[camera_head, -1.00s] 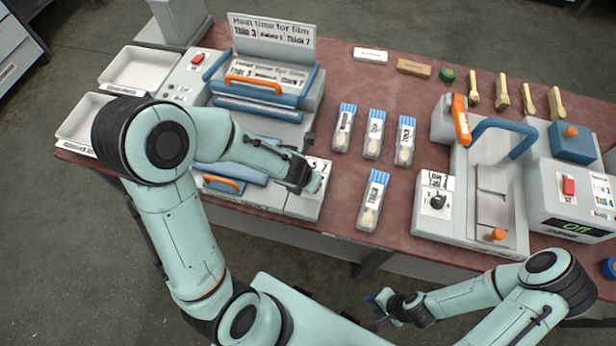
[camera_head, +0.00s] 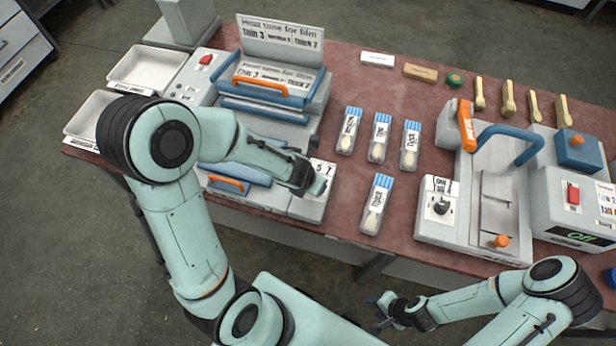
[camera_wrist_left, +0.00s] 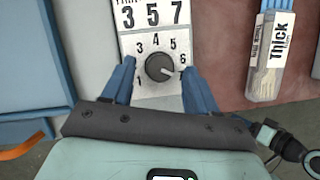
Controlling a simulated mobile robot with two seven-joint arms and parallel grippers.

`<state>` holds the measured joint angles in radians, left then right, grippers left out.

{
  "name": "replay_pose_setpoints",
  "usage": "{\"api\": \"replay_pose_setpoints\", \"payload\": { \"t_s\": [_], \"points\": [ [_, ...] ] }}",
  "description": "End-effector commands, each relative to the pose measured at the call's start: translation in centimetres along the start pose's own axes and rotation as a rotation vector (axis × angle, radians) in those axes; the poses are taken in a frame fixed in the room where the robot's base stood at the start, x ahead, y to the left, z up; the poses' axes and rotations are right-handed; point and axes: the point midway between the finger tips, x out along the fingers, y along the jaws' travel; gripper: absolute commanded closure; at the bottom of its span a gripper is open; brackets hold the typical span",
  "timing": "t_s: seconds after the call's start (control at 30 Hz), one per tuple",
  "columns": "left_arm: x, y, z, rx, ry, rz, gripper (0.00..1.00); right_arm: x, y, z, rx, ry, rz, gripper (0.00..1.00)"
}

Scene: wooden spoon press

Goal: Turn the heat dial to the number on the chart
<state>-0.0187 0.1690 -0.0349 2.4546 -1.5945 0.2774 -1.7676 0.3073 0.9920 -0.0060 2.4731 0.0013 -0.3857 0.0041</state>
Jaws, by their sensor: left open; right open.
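The heat dial (camera_wrist_left: 160,67) is a dark round knob on a white plate at the left machine's front right corner. Its pale pointer aims lower right, near the 7. My left gripper (camera_head: 316,186) is over this corner and hides the dial in the head view. In the left wrist view its two blue fingers stand open on either side of the knob; contact cannot be told. The chart (camera_head: 280,38) stands behind the left machine and reads Thin 3, a middle entry too small to read surely, and Thick 7. My right gripper (camera_head: 380,308) is open and empty before the table.
A packet labelled Thick (camera_wrist_left: 271,55) lies right of the dial; it also shows in the head view (camera_head: 376,205). Several similar packets lie behind it. The right machine (camera_head: 465,232) has another black knob (camera_head: 440,207) and a display reading Off.

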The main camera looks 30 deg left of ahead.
Motion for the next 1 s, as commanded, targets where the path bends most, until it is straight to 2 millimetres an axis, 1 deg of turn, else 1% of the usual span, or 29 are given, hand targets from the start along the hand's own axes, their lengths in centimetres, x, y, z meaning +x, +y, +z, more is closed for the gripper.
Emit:
{"api": "replay_pose_setpoints", "payload": {
  "t_s": [0.03, 0.13, 0.27, 0.4, 0.57, 0.6, 0.8, 0.9, 1.0],
  "points": [
    [-1.0, 0.0, 0.5, -0.001, -0.006, 0.0, 0.41, -0.8, -0.5, -0.6, -0.003, 0.008, -0.003, 0.57],
    [-2.9, 0.0, 0.8, 0.0, -0.011, 0.0, 0.41, -2.2, -1.5, -1.9, -0.009, 0.025, -0.009, 0.57],
    [-5.4, 0.1, 0.9, -0.003, -0.014, 0.001, 0.41, -3.3, -2.2, -3.1, -0.014, 0.039, -0.014, 0.57],
    [-6.3, 0.1, 0.3, -0.004, -0.009, 0.006, 0.41, -2.5, -1.7, -2.2, -0.011, 0.028, -0.01, 0.57],
    [-7.7, 0.0, 0.1, -0.003, -0.006, 0.0, 0.41, -2.0, -1.3, -1.7, -0.008, 0.022, -0.008, 0.57],
    [-8.5, 0.0, 0.3, -0.002, -0.01, 0.003, 0.41, -2.2, -1.4, -1.9, -0.008, 0.023, -0.008, 0.57],
    [-11.3, 0.0, 0.4, 0.001, -0.01, 0.002, 0.41, -2.6, -1.7, -2.2, -0.01, 0.028, -0.01, 0.57],
    [-12.3, 0.0, 0.3, 0.0, -0.008, 0.001, 0.41, -2.7, -1.8, -2.4, -0.011, 0.03, -0.011, 0.57],
    [-12.8, 0.0, 0.2, 0.0, -0.004, 0.0, 0.41, -2.7, -1.8, -2.4, -0.011, 0.031, -0.011, 0.57]
  ]
}}
